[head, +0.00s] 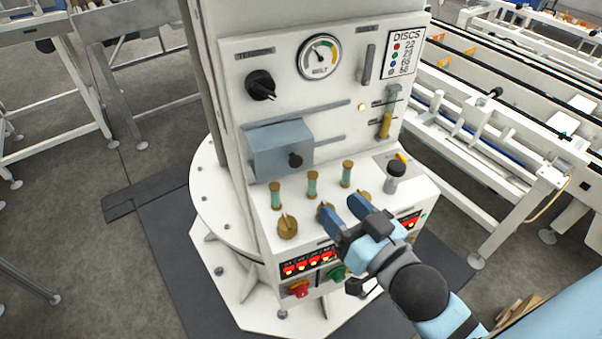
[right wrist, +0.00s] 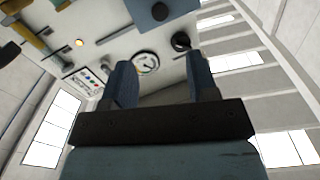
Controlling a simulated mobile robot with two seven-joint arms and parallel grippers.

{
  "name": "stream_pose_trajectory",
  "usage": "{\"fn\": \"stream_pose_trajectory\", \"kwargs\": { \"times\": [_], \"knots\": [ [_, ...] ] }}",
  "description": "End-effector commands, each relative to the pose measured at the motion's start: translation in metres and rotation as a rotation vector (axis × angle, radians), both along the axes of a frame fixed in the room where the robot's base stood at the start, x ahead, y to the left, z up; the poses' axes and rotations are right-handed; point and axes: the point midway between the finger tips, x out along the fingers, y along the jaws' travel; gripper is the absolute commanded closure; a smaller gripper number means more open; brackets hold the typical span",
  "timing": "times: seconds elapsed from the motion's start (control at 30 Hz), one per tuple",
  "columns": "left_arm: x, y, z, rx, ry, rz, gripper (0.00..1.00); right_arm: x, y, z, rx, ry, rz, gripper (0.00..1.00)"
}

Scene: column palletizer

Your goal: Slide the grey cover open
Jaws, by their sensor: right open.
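The grey cover (head: 270,150) is a blue-grey box on the front of the white machine panel, with a small black knob (head: 295,160) at its lower right. It sits at the left end of two slots that run to the right. My right gripper (head: 341,207) is open and empty, below and right of the cover, over the sloping console. It does not touch the cover. In the right wrist view the cover (right wrist: 152,5) is cut off at the top edge, beyond the open fingers (right wrist: 161,80). My left gripper is not in view.
Three green-and-brass posts (head: 312,184) stand on the console below the cover. A brass knob (head: 288,227), a black-topped lever (head: 396,172) and a red knob (head: 299,289) are nearby. A dial gauge (head: 319,56) and black selector (head: 261,86) are above. The panel right of the cover is clear.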

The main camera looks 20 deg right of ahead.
Motion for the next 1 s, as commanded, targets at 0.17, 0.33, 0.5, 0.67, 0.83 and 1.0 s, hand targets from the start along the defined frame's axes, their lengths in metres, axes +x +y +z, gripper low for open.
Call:
{"fn": "stream_pose_trajectory", "kwargs": {
  "times": [0.17, 0.33, 0.5, 0.67, 0.83, 1.0],
  "knots": [
    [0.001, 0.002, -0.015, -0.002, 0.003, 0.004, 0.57, 0.025, 0.005, -0.002, 0.000, -0.005, 0.002, 0.46],
    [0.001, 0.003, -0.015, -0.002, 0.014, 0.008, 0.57, 0.053, 0.009, 0.002, -0.003, -0.003, 0.002, 0.46],
    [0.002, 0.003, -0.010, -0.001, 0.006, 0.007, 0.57, 0.085, 0.015, 0.002, -0.002, -0.002, 0.002, 0.46],
    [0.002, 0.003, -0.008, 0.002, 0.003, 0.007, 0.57, 0.108, 0.019, 0.001, -0.003, 0.000, 0.001, 0.46],
    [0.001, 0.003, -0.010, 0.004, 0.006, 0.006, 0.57, 0.120, 0.021, 0.000, -0.002, 0.001, 0.001, 0.46],
    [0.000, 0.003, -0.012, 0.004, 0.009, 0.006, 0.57, 0.122, 0.021, -0.001, -0.001, 0.003, 0.001, 0.46]
  ]
}}
